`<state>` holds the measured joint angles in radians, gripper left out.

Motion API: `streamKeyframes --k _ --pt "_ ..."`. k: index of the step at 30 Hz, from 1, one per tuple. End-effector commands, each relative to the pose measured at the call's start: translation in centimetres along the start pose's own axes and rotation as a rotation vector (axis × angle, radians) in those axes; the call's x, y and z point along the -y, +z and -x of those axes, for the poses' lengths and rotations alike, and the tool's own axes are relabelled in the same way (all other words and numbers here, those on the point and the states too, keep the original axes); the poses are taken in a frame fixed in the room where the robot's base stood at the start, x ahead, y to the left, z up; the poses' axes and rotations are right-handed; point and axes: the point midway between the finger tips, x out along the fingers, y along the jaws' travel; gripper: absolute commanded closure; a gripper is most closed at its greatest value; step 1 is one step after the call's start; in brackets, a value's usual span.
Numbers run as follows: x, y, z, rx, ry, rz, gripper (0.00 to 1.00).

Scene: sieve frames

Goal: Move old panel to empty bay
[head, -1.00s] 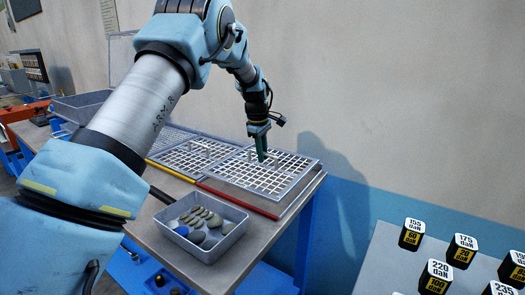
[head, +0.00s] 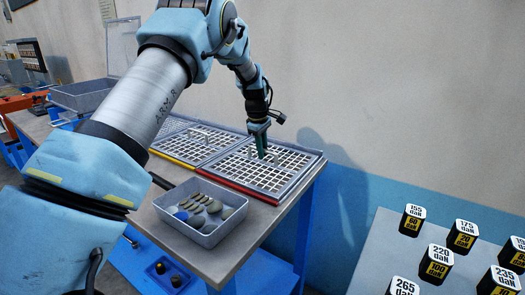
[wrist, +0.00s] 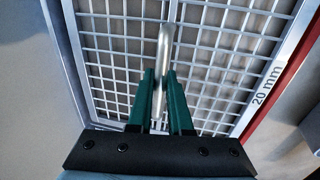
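A square grey mesh panel (head: 270,168) with a bar handle (wrist: 164,50) lies at the right end of the bench, within the bay with the red front strip (head: 238,187). Its rim (wrist: 271,84) reads "20 mm". My gripper (head: 262,152) is over its middle, its green fingers shut on the handle; they also show in the wrist view (wrist: 161,78). The panel looks level; whether it is fully seated I cannot tell. A second mesh panel (head: 193,146) with a handle lies to its left, behind a yellow strip (head: 178,159).
A grey tray (head: 172,223) of stones stands on the bench (head: 232,255) in front of the red strip. A grey bin (head: 82,97) is far left. Labelled weights (head: 437,263) stand on a board at lower right. The wall is close behind.

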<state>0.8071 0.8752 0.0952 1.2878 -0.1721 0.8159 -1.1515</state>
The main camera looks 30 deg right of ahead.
Motion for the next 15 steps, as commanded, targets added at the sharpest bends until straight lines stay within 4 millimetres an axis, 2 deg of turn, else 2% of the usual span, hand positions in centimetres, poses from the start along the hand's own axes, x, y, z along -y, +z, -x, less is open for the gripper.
streamKeyframes --k 1,9,15 --pt "-0.10 -0.02 0.16 -0.001 0.003 0.000 0.77" --pt "-0.03 -0.01 0.07 0.000 0.001 0.000 0.48" --pt "0.10 0.02 -0.13 0.001 -0.003 0.000 0.48"
